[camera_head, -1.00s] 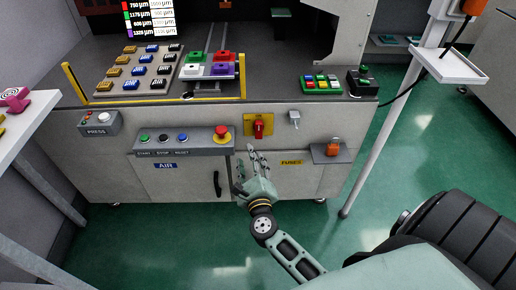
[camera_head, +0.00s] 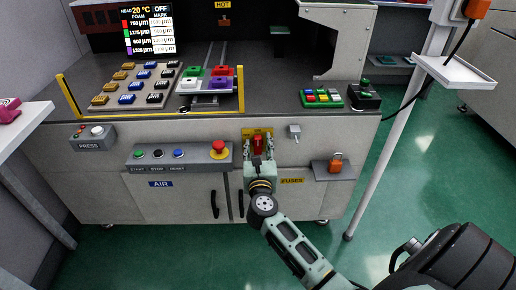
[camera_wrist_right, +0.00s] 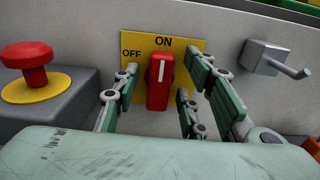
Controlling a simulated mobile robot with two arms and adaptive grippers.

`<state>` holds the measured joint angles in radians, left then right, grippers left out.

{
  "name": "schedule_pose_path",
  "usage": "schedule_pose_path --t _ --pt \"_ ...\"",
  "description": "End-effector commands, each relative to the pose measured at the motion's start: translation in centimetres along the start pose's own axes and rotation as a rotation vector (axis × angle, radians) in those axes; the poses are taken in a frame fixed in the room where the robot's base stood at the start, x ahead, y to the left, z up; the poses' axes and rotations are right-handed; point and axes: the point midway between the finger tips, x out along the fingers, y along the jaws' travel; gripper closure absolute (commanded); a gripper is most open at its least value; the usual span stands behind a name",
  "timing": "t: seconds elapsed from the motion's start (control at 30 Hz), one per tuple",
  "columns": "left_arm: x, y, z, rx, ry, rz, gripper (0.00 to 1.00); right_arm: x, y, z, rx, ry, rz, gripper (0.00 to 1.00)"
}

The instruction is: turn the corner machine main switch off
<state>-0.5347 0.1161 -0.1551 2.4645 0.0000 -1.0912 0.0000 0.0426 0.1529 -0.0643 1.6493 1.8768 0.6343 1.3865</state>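The main switch is a red rotary handle (camera_wrist_right: 160,82) on a yellow plate (camera_wrist_right: 190,42) marked OFF at the left and ON at the top. Its white line points up at ON. In the head view the red handle (camera_head: 258,145) is on the machine's front panel. My right gripper (camera_head: 259,158) is in front of it, fingers pointing at the panel. In the right wrist view my right gripper (camera_wrist_right: 158,92) is open, with fingers on both sides of the handle and gaps visible between. My left gripper is not in view.
A red emergency button (camera_wrist_right: 27,62) on a grey box is left of the switch. A metal hook (camera_wrist_right: 275,60) sticks out at the right. In the head view an orange padlock (camera_head: 335,163) is right of the switch, and a white post (camera_head: 385,150) stands farther right.

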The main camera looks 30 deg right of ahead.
Motion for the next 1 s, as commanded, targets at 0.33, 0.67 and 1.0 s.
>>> schedule_pose_path --t 0.33,0.67,1.0 --pt "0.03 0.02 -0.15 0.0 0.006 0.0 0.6 0.11 0.01 -0.05 -0.002 0.001 0.001 0.69" --pt "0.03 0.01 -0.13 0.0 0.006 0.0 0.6 0.08 0.02 -0.06 -0.001 0.001 0.001 0.98" --pt "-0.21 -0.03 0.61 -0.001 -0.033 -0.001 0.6 0.07 0.06 -0.02 -0.019 0.002 0.001 1.0"
